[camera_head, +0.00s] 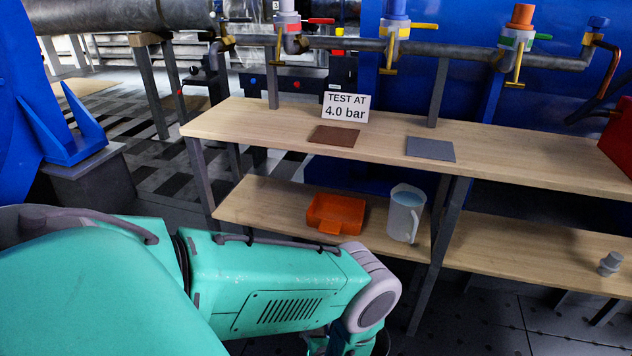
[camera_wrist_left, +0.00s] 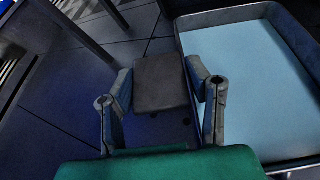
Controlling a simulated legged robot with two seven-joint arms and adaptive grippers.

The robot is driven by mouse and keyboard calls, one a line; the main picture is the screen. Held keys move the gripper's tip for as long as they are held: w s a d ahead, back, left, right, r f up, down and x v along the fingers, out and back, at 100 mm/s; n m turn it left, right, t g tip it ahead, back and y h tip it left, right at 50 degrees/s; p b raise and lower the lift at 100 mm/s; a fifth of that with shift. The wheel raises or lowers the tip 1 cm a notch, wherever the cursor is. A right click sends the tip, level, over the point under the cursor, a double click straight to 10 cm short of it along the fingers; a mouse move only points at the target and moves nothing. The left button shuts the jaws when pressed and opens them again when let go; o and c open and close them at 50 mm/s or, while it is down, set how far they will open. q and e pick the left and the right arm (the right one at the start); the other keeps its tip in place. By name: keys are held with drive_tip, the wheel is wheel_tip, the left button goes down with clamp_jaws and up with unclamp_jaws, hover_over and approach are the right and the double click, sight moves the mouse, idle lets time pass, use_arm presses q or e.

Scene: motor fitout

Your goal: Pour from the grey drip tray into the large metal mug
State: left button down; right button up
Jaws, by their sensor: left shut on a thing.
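In the left wrist view, my left gripper (camera_wrist_left: 162,80) is shut on a dark grey block-like tab, which looks like the handle of the grey drip tray (camera_wrist_left: 228,16). The tray lies at the right of that view, cut off by the frame, with a flat pale blue surface inside that looks like liquid. In the head view, my left arm reaches in from the left, and its gripper and the tray are out of sight below. The large metal mug (camera_head: 402,222) stands upright on the lower shelf, with its handle towards the right and pale blue inside. My right gripper is not in view.
An orange tray (camera_head: 336,214) sits left of the mug on the lower shelf (camera_head: 262,203). The upper shelf (camera_head: 270,125) above holds a brown mat (camera_head: 334,136), a grey mat (camera_head: 430,149) and a sign (camera_head: 345,107). A small grey fitting (camera_head: 610,264) stands far right.

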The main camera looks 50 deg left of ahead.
use_arm(q)
drive_tip(key=shift+w+r, duration=0.1)
drive_tip(key=shift+r, duration=0.05)
drive_tip(key=shift+r, duration=0.25)
idle(0.7)
drive_tip(key=shift+w+r+m, duration=0.1)
drive_tip(key=shift+r+m, duration=0.2)
drive_tip(key=shift+m, duration=0.1)
drive_tip(key=shift+d+r, duration=0.1)
drive_tip(key=shift+w+r+g+y, duration=0.1)
drive_tip(key=shift+r+g+y, duration=0.15)
drive_tip(key=shift+g+y, duration=0.05)
idle(0.6)
drive_tip(key=shift+d+r+m, duration=0.1)
drive_tip(key=shift+r+m, duration=0.2)
drive_tip(key=shift+w, duration=0.1)
idle(0.3)
